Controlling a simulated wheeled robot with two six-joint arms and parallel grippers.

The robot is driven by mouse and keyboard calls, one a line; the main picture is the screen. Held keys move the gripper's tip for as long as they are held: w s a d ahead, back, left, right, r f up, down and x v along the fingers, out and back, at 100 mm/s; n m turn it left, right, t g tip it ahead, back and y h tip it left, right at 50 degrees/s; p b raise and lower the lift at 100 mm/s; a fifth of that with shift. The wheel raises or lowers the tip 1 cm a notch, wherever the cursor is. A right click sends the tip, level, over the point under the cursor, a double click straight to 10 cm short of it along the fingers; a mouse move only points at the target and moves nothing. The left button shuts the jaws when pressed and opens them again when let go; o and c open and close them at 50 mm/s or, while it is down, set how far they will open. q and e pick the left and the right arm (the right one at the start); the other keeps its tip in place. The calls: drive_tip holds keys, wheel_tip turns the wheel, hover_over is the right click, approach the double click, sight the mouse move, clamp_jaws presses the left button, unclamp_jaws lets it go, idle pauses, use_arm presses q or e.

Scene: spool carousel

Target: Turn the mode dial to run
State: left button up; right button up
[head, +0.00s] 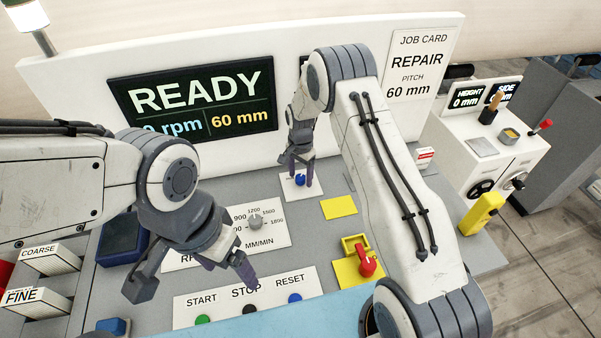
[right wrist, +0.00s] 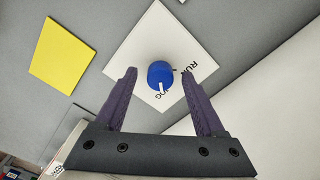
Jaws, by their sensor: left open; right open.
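The mode dial is a small blue knob (head: 300,180) on a white plate (head: 290,192) in the middle of the panel; it also shows in the right wrist view (right wrist: 160,75). The plate carries the words RUN and JOG, partly hidden there. The dial's white mark points down in the right wrist view, not clearly at RUN. My right gripper (right wrist: 158,72) is open, its fingertips on either side of the dial with gaps showing; I cannot tell whether they are level with it. My left gripper (head: 195,281) is open and empty above the START, STOP, RESET plate.
The screen (head: 195,102) reads READY and 60 mm. A grey speed knob (head: 255,221) sits left of the dial. A yellow plate (head: 339,207) and a red switch (head: 367,264) lie to its right. A job card (head: 414,62) reads REPAIR.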

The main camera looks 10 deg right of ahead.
clamp_jaws()
drive_tip(key=shift+f+n+b, duration=0.2)
drive_tip(key=shift+n+b, duration=0.95)
drive_tip(key=shift+n, duration=0.05)
drive_tip(key=n+b, duration=0.2)
drive_tip(key=n, duration=0.2)
drive_tip(key=n+b, duration=0.2)
drive_tip(key=n, duration=0.3)
drive_tip(key=shift+r, duration=0.1)
drive_tip(key=shift+r+n+b, duration=0.1)
drive_tip(key=shift+n+b, duration=0.6)
drive_tip(key=shift+n, duration=1.5)
